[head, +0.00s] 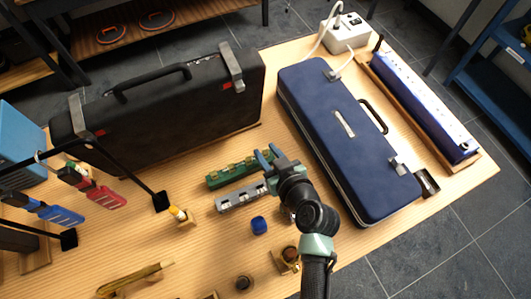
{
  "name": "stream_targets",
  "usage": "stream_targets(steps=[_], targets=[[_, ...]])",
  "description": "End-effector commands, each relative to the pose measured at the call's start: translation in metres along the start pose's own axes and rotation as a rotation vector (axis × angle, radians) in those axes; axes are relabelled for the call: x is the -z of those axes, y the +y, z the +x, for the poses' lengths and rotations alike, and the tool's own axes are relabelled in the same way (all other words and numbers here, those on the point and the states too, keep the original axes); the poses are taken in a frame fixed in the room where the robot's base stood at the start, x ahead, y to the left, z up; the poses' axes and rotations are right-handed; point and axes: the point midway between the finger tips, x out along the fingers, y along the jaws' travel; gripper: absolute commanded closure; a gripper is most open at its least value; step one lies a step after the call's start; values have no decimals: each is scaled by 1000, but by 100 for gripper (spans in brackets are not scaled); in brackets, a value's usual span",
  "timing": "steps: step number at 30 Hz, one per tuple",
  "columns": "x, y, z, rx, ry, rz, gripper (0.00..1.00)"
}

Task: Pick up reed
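My gripper (268,156) is in the head view, at the middle of the table, over the right end of a green block with gold-coloured parts (228,175). Its two teal fingertips look spread apart, and I see nothing between them. No piece is clearly recognisable as the reed at this size. A small yellow-orange piece (178,213) sits by a little wooden block left of the gripper. A long tan, gold-coloured piece (135,280) lies at the front left. I cannot tell whether either is the reed. My wrist and arm hide part of the table below the gripper.
A silver block (241,196) and a blue cap-like piece (259,225) lie near my gripper. A black case (165,110) stands behind; a navy case (345,135) lies right. A power strip (425,105) runs along the right edge. Black-armed stands (160,201) hold coloured tools at left.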

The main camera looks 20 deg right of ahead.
Motion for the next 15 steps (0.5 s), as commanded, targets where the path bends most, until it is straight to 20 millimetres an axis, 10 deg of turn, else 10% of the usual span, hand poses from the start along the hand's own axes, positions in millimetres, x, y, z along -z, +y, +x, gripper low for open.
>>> stream_targets(steps=[15], targets=[[0,1,46,0,0,0,65]])
